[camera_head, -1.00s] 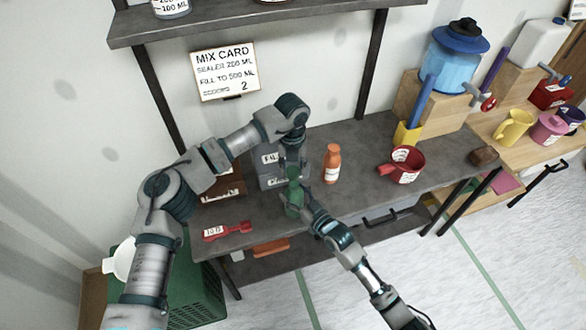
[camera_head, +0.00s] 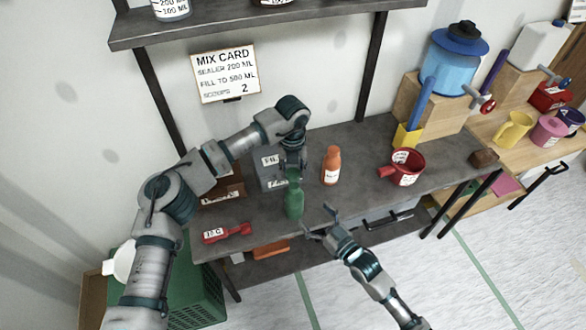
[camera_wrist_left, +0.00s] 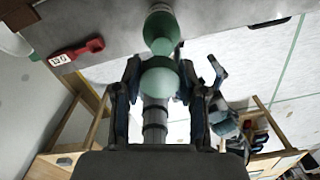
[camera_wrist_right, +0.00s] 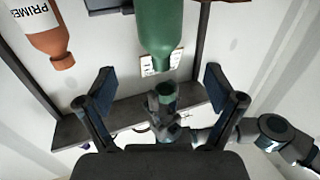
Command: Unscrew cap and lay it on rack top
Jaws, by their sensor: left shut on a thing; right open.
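A green bottle (camera_head: 293,203) stands upright near the front of the grey table (camera_head: 350,205). My left gripper (camera_head: 292,170) is over its top, shut on a green cap (camera_wrist_left: 159,78); the left wrist view shows the cap between the fingers, in line with the bottle (camera_wrist_left: 160,22). A grey labelled box (camera_head: 268,174) and a brown labelled box (camera_head: 222,190) stand behind; I cannot tell which is the rack.
An orange bottle (camera_head: 331,166) stands right of the green one, with a red cup (camera_head: 405,167) further right. A red scoop (camera_head: 226,232) lies at the left front. A shelf (camera_head: 260,22) hangs above. The table is clear between orange bottle and front edge.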

